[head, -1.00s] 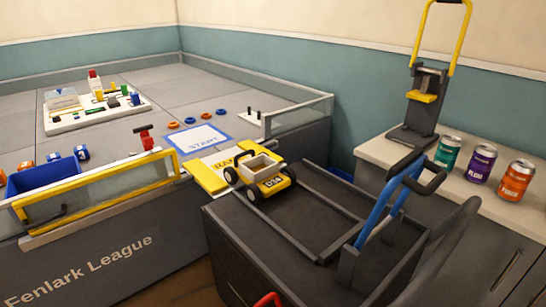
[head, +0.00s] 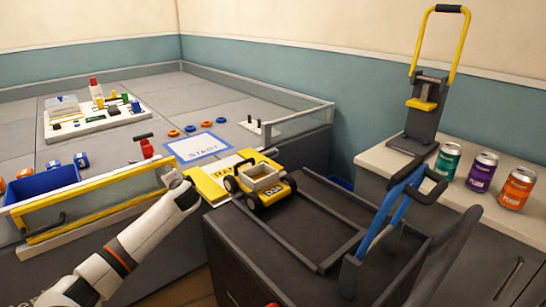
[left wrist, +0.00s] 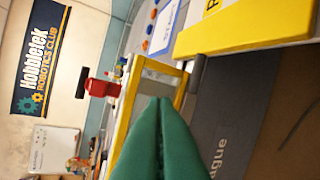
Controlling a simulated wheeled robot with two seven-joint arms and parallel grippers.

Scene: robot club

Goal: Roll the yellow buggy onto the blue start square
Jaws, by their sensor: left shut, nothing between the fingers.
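The yellow buggy (head: 268,192), with black wheels and an open pale bed, stands at the cart's left end, by the yellow ramp plate (head: 207,186). The ramp leads to the blue-bordered START square (head: 198,147) on the grey arena floor, which is empty. My left arm reaches in from the lower left of the head view, its end near the gate, left of the ramp and apart from the buggy. In the left wrist view my left gripper (left wrist: 160,101) shows green fingers, shut and empty, before the yellow-framed gate. My right gripper is not in view.
The dark cart (head: 225,240) has raised rails and a blue handle. A yellow-framed clear gate (head: 100,205) and a red clamp (head: 147,148) stand left of the ramp. A blue bin (head: 42,183) is farther left. Cans line the right counter.

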